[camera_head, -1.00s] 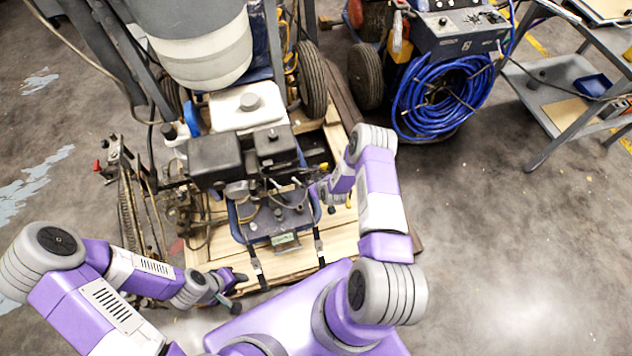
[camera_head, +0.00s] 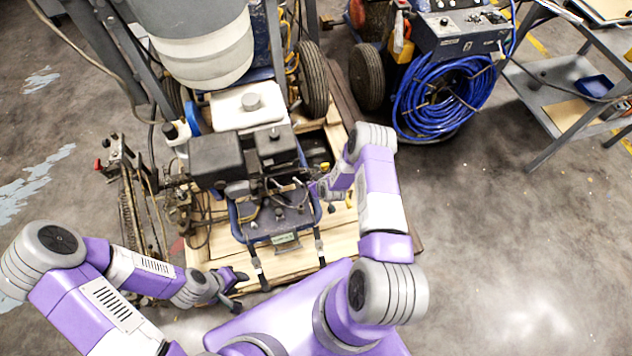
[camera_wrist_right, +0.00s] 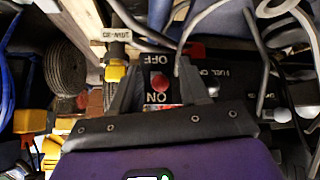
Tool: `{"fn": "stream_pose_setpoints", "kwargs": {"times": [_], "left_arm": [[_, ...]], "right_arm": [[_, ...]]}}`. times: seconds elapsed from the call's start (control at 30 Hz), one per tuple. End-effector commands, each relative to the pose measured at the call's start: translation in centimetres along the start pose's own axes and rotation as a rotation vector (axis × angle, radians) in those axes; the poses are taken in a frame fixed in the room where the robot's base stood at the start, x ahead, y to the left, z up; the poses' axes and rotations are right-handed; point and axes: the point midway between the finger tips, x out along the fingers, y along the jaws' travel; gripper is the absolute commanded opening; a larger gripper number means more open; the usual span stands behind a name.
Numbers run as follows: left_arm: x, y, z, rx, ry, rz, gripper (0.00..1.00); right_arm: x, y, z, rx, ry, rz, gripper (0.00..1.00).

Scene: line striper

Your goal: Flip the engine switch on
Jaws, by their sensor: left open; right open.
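The engine switch (camera_wrist_right: 160,84) shows in the right wrist view as a dark plate with a red part, marked OFF and ON in upside-down letters. My right gripper (camera_wrist_right: 160,72) is open, with one dark finger on each side of the switch. I cannot tell whether it touches the switch. In the head view the black engine (camera_head: 245,155) sits on the line striper, and my right gripper (camera_head: 318,190) is at its right side, mostly hidden by the wrist. The switch cannot be made out there. My left gripper (camera_head: 238,289) is open and empty near the pallet's front edge.
The striper stands over a wooden pallet (camera_head: 345,235). Cables and a yellow-ended part (camera_wrist_right: 116,72) crowd the right gripper. A machine with a coiled blue hose (camera_head: 445,95) and a metal cart (camera_head: 570,100) stand at the right. The floor at the lower right is clear.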

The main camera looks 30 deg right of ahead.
Motion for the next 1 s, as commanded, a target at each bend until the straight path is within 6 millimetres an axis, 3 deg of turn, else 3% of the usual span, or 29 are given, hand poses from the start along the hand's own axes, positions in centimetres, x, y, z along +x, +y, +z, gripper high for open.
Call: {"fn": "stream_pose_setpoints", "kwargs": {"times": [0.17,0.4,0.6,1.0], "left_arm": [[-0.5,0.2,0.0,0.0,0.0,0.0,0.43],[-1.8,0.7,0.1,0.0,0.0,0.0,0.43],[-2.4,0.9,0.1,0.0,0.0,0.0,0.43],[-2.4,0.9,0.1,0.0,0.0,0.0,0.43]], "right_arm": [[-1.1,0.1,-0.2,0.0,0.001,0.002,0.45],[-5.1,0.1,-0.2,0.0,-0.002,0.0,0.45],[-7.2,0.0,-0.1,-0.001,0.0,0.0,0.45],[-7.6,0.0,0.0,-0.001,0.0,-0.001,0.45]]}}
